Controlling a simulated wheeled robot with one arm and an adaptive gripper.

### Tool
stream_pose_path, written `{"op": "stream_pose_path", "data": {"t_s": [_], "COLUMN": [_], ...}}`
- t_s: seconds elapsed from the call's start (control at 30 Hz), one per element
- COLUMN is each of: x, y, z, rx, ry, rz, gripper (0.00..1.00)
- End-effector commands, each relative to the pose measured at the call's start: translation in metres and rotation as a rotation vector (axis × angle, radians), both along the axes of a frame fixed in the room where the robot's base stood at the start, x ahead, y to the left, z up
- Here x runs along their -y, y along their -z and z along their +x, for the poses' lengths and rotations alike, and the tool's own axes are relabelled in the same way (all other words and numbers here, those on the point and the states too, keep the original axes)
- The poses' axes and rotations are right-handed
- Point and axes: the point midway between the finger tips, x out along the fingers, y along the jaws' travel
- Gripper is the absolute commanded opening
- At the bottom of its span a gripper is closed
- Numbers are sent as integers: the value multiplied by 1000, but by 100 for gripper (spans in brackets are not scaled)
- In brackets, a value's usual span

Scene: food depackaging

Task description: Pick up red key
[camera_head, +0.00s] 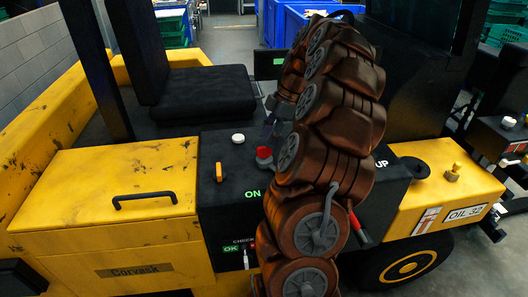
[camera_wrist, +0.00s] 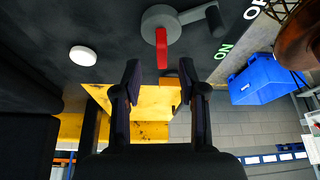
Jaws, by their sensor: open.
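The red key (camera_head: 264,153) sits on the black panel of a yellow vehicle, next to my arm in the head view. In the wrist view the red key (camera_wrist: 161,48) stands on a grey round base (camera_wrist: 155,22) with a side lever. My gripper (camera_wrist: 160,80) is open and empty, its two dark fingers on either side of the key's lower end in the picture. I cannot tell how far the fingertips are from the key. In the head view my arm hides much of the panel, and the gripper is hard to make out.
A white button (camera_head: 238,138) and an orange switch (camera_head: 219,172) are on the panel left of the key. A red-handled lever (camera_head: 358,227) is to the right of my arm. The black seat (camera_head: 205,95) is behind the panel. A yellow lid (camera_head: 110,185) with a black handle is at the left.

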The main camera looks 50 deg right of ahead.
Motion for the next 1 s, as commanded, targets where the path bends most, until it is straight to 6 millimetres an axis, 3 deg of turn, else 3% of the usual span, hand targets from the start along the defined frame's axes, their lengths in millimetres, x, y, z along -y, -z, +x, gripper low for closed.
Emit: {"op": "stream_pose_path", "data": {"t_s": [0.5, 0.73, 1.0], "x": [-15, -16, -16], "y": [40, 42, 42], "z": [6, 6, 6], "rx": [0, 1, 1], "ry": [1, 1, 1], "rz": [0, -2, -2], "gripper": [42, 42, 16]}}
